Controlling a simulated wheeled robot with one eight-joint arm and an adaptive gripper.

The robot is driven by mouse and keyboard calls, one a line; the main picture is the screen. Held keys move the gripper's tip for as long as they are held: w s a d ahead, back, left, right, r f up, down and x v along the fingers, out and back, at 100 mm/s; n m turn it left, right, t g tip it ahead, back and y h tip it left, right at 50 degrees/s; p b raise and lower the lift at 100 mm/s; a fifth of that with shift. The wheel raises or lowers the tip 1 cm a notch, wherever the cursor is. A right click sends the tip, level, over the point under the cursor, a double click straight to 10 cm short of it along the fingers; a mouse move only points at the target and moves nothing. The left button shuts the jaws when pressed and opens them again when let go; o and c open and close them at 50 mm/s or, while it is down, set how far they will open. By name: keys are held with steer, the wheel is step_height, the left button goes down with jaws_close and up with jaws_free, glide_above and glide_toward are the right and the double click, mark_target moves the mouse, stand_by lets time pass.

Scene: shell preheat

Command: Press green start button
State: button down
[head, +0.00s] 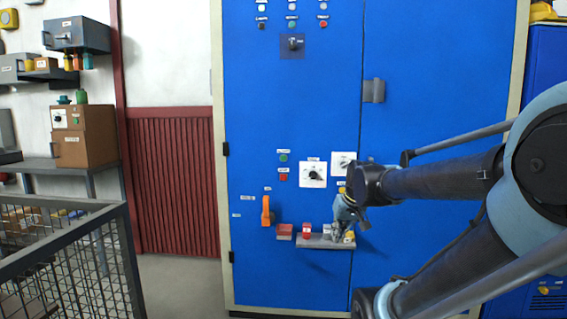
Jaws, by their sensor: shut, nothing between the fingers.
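The blue cabinet (290,110) faces me. A small green button (283,158) sits on its left door under a white label, with a red button (283,177) just below it. Another green button or lamp (292,24) sits in the top row. Which of them is the start button cannot be read. My gripper (342,232) points down by a small grey ledge (312,242), below and right of the lower green button and well apart from it. It is shut and looks empty. Its tips are small and blend with items on the ledge.
An orange handle (266,212) sticks out at lower left. Small red and white blocks line the ledge. A metal mesh cage (70,250) stands at left.

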mark_target(284, 161)
steer(key=w+a+r+t+y, duration=0.1)
steer(key=w+a+r, duration=0.3)
steer(key=w, duration=0.6)
steer(key=w+a+r+n+t+y, duration=0.1)
steer(key=w+a+r+t+y, duration=0.1)
steer(key=w+a+r, duration=0.3)
steer(key=w+a+r+n+t+y, duration=0.1)
steer(key=w+a+r, duration=0.4)
steer(key=w+a, duration=0.6)
steer(key=w+t+y, duration=0.1)
steer(key=w, duration=0.5)
steer(key=shift+w+a+r, duration=0.15)
steer(key=shift+r, duration=0.1)
steer(key=shift+w, duration=0.1)
steer(key=shift+w+d, duration=0.2)
steer(key=shift+w, duration=4.1)
steer(key=shift+w, duration=0.15)
steer(key=shift+w, duration=0.25)
